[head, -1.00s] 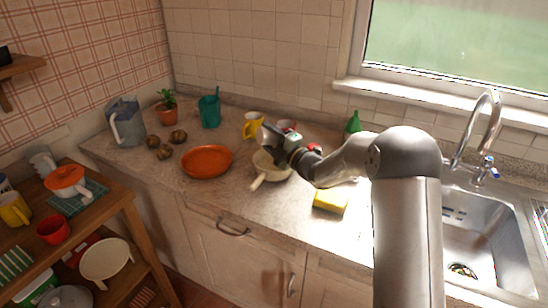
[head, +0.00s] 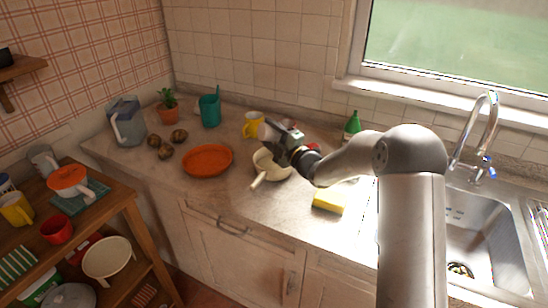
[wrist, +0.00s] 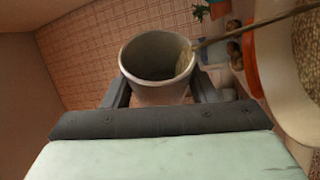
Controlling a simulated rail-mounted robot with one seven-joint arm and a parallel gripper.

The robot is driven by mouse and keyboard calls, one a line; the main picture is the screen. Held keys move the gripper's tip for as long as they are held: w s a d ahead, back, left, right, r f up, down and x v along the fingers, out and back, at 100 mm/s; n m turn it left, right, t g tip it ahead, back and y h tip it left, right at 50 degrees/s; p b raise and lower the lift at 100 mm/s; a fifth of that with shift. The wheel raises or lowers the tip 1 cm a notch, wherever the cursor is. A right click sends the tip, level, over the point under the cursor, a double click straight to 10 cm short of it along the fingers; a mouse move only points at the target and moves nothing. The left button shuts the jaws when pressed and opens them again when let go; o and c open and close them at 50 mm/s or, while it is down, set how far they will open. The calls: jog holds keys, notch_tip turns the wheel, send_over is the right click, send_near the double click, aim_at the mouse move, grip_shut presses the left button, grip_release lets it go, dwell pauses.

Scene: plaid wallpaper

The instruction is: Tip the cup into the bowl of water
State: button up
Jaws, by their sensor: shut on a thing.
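A pale cup (wrist: 150,92) is between the two dark fingers of my gripper (wrist: 160,82), which is shut on it. It also shows in the head view (head: 267,132), tilted, above a cream pan-like bowl (head: 277,173) with a handle. The cup's open mouth faces the wrist camera, with some tan material inside at its right side. A thin tan streak runs from the cup's lip to the bowl (wrist: 292,112) at the right of the wrist view. It looks like contents pouring out. The bowl's contents look pale and grainy there; I cannot make out water.
An orange dish (head: 207,160) is left of the bowl, with several brown round items (head: 166,153) beyond. A yellow mug (head: 253,124) stands behind the cup. A yellow sponge (head: 328,202) and green bottle (head: 352,125) are at the right.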

jog(key=shift+w+d+r+m+t+p, duration=0.2)
jog(key=shift+m+t+p, duration=0.15)
jog(key=shift+m+p, duration=0.4)
jog(key=shift+w+d+r+m+t+p, duration=0.15)
jog(key=shift+m+t+p, duration=0.25)
jog(key=shift+m, duration=0.55)
